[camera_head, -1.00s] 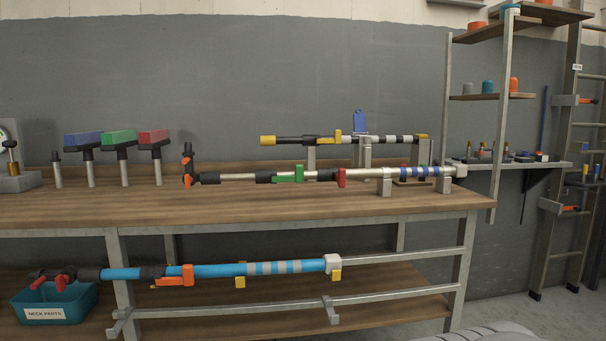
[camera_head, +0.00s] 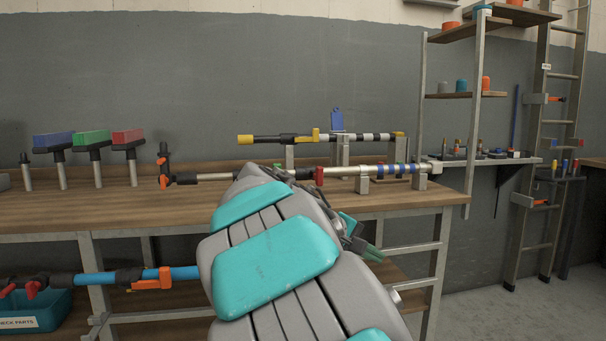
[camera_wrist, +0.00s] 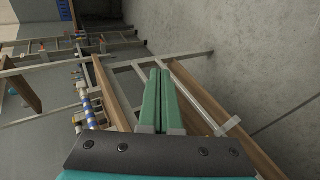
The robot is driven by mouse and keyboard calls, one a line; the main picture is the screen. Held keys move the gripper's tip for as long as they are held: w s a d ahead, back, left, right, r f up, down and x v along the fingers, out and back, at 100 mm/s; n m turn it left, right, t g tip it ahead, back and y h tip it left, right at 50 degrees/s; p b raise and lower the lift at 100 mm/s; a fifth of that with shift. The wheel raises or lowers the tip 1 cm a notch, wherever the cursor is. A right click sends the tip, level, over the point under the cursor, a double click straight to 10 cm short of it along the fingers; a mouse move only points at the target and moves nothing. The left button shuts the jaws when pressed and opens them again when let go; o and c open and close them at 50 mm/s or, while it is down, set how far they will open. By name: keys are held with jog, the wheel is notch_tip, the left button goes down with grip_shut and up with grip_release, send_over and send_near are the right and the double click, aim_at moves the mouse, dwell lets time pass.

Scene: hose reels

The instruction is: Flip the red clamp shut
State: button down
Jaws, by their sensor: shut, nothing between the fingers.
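The red clamp (camera_head: 319,176) sits on the upper silver pole (camera_head: 343,171), which lies along the bench top. It shows as a small upright red block just right of my arm. I cannot tell how far it is open. My gripper (camera_head: 374,254) is below and right of the clamp, near the bench's front edge, and partly hidden by my arm. In the wrist view the two green fingers (camera_wrist: 158,73) are together and empty. The pole's blue-striped end (camera_wrist: 88,112) shows left of them, apart from the fingers.
Behind is a yellow-ended pole (camera_head: 267,139) on stands. Red, green and blue-topped posts stand at left. A blue pole (camera_head: 185,272) with an orange clamp (camera_head: 152,280) lies below the bench top. Shelves (camera_head: 466,94) and a ladder stand right. Open floor lies at lower right.

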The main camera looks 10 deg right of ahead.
aim_at(317, 174)
jog(key=w+a+r+n+t+h, duration=0.1)
jog(key=w+a+r+t, duration=0.3)
jog(key=w+a, duration=0.5)
jog(key=w+a+r+n+t+h, duration=0.2)
jog(key=w+a+r+n+t, duration=0.2)
jog(key=w+a+r, duration=0.4)
jog(key=w+a, duration=0.2)
jog(key=w, duration=0.1)
jog(key=shift+w+a, duration=0.15)
jog(key=shift+w, duration=0.1)
jog(key=s+d+p+x, duration=0.1)
jog(key=s+x, duration=0.1)
jog(key=x, duration=1.1)
jog(key=shift+s+d+r+p, duration=0.15)
jog(key=shift+d+p, duration=0.15)
jog(key=shift+d, duration=0.1)
jog(key=shift+d+t, duration=0.15)
jog(key=shift+t, duration=0.15)
